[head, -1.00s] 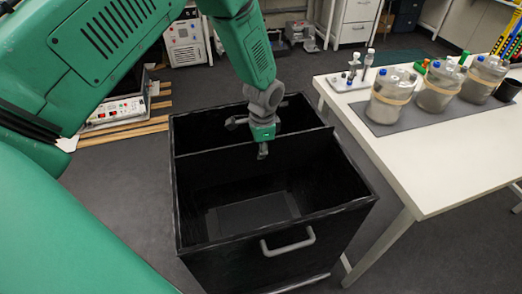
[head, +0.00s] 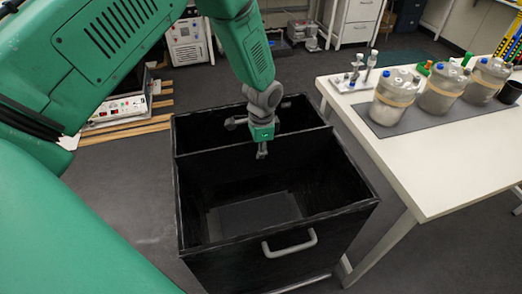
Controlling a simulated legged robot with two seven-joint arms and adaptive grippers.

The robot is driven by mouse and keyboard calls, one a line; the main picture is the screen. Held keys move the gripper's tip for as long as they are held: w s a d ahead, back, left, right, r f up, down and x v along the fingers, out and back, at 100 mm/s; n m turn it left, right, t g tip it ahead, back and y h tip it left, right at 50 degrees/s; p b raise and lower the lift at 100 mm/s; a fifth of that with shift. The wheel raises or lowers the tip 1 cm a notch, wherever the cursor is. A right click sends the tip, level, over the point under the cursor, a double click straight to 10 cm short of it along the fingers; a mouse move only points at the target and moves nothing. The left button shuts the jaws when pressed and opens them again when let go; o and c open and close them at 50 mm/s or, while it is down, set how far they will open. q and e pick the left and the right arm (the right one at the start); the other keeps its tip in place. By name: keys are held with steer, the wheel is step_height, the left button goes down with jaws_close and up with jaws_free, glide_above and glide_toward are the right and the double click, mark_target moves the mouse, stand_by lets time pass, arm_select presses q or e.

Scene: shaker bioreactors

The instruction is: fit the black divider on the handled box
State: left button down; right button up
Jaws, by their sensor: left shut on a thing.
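The handled box (head: 240,262) is a black, open-topped box with a grey handle (head: 289,243) on its near side. The black divider (head: 212,150) spans the box from side to side, splitting it into a small far part and a larger near part. Its top edge looks about level with the rim; whether it is fully seated I cannot tell. My left gripper (head: 250,138) is over the box, shut on the divider near the middle of its top edge, with one finger on the near side. My right gripper is not in view.
A white instrument (head: 115,112) and wooden slats (head: 125,134) lie on the floor at left.

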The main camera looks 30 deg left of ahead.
arm_select(q)
steer(key=shift+a, duration=0.3)
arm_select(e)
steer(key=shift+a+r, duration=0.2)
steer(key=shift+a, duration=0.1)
arm_select(q)
steer(key=shift+d, duration=0.1)
steer(key=shift+d, duration=0.55)
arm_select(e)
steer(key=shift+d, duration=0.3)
arm_select(q)
steer(key=shift+s, duration=0.1)
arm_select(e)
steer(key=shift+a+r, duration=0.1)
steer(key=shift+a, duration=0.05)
arm_select(q)
steer(key=shift+d+f, duration=0.1)
steer(key=shift+f, duration=0.3)
steer(key=shift+a, duration=0.2)
steer(key=shift+f, duration=0.35)
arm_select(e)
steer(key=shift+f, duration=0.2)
arm_select(q)
steer(key=shift+f+b, duration=0.3)
steer(key=shift+f, duration=0.1)
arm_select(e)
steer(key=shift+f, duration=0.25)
